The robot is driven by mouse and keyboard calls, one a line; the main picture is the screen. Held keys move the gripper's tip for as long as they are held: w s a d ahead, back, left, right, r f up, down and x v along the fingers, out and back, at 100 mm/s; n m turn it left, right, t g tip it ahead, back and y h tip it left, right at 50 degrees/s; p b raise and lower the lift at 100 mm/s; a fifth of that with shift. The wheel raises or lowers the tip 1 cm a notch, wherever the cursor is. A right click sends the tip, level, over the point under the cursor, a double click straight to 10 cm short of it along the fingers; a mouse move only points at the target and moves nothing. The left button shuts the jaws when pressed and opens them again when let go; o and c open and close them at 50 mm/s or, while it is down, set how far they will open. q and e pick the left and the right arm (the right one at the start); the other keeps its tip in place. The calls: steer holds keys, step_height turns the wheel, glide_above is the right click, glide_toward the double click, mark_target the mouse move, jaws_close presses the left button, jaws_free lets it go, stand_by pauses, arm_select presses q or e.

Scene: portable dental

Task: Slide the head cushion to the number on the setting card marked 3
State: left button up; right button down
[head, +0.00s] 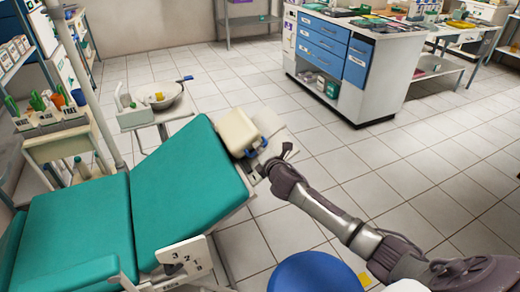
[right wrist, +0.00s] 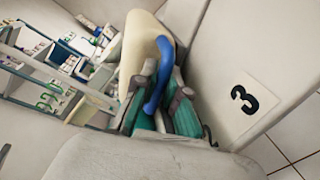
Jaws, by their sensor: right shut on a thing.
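The cream head cushion (head: 237,131) sits at the upper end of the teal dental chair (head: 190,185). My right gripper (head: 270,160) is at the cushion's right side, by its blue handle. In the right wrist view, my right gripper (right wrist: 161,88) is shut on the blue handle (right wrist: 161,60), with the cushion (right wrist: 138,45) behind it. The setting card (right wrist: 242,100) with a black 3 shows to the right of the fingers, on a pale surface. My left gripper is not in view.
A numbered plate (head: 182,257) is on the chair's near side. A basin (head: 160,96) stands behind the chair. A blue-drawered cabinet (head: 345,60) stands at the back right. A blue round seat (head: 313,273) is near the front. Tiled floor is open right of the chair.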

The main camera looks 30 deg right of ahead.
steer(key=shift+d+r+p, duration=0.25)
steer(key=shift+d+p, duration=0.05)
steer(key=d+r+p, duration=0.1)
steer(key=d, duration=0.1)
steer(key=d+r+p, duration=0.2)
steer(key=d, duration=0.1)
steer(key=d+r+p, duration=0.1)
steer(key=d+p, duration=0.1)
steer(key=d, duration=0.1)
steer(key=shift+s+r, duration=0.25)
steer(key=shift+r, duration=0.15)
steer(key=shift+d+r, duration=0.1)
steer(key=shift+d, duration=0.2)
steer(key=c, duration=1.4)
jaws_free()
steer(key=shift+d, duration=0.15)
steer(key=shift+o, duration=1)
